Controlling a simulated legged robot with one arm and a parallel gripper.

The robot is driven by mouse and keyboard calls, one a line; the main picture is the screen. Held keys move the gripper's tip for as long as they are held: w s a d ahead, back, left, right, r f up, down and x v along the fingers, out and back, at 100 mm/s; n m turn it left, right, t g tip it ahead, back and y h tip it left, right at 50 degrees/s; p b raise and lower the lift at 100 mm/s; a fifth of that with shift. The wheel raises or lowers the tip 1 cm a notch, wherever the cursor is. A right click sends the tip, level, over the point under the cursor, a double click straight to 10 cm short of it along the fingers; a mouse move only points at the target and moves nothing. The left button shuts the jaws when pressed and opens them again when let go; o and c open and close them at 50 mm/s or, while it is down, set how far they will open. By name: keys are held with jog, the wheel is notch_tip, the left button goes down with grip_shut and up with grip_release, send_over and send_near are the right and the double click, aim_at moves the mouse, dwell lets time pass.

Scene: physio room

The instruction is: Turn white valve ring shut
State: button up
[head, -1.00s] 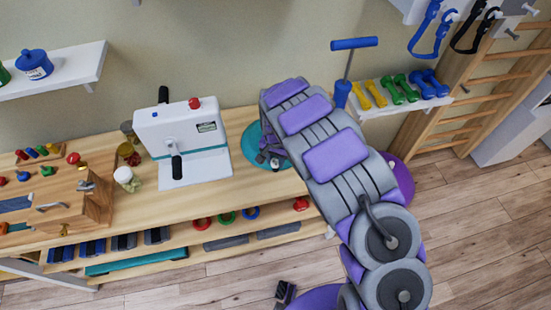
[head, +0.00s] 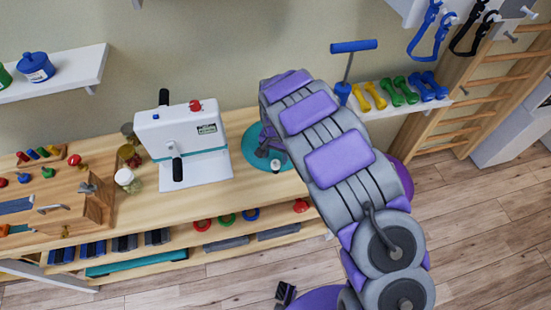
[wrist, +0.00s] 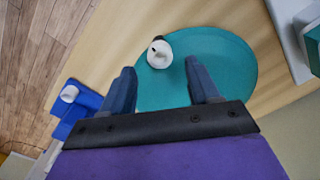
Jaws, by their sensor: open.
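A small white round piece (wrist: 160,53) stands on a teal round mat (wrist: 235,65) in the wrist view, with a dark bit at its far edge. It may be the white valve ring; its ring shape is not clear. It also shows as a small white spot in the head view (head: 276,167), on the teal mat (head: 250,146) on the bench. My gripper (wrist: 160,66) is open and empty. Its two dark blue fingers point towards the white piece, one to each side in the picture; contact is not visible. In the head view my arm hides part of the mat.
A white machine with black handles (head: 182,140) stands left of the mat on the wooden bench (head: 215,197). A small white-lidded jar (head: 124,177) and a wooden box (head: 92,208) are further left. A shelf with dumbbells (head: 397,98) is behind, right of my arm.

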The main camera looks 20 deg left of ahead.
aim_at(276, 165)
notch_tip(276, 165, up, 13)
jog(key=p, duration=0.1)
jog(key=shift+p, duration=0.3)
jog(key=shift+w, duration=0.1)
jog(key=s+d+r, duration=0.3)
jog(key=d+r, duration=0.1)
jog(key=d, duration=0.3)
jog(key=s+d+r+m+h, duration=0.1)
jog(key=s+d+r, duration=0.25)
jog(key=d, duration=0.35)
jog(key=s+d+r, duration=0.2)
jog(key=d+r, duration=0.3)
jog(key=d, duration=0.2)
jog(key=s+d+g, duration=0.1)
jog(key=s+d, duration=0.4)
jog(key=s, duration=0.7)
jog(key=s+d+r+n+y, duration=0.1)
jog(key=s+d, duration=0.4)
jog(key=s, duration=0.8)
jog(key=shift+s+d+g, duration=0.15)
jog(key=shift+s+g, duration=0.05)
jog(key=shift+g, duration=0.2)
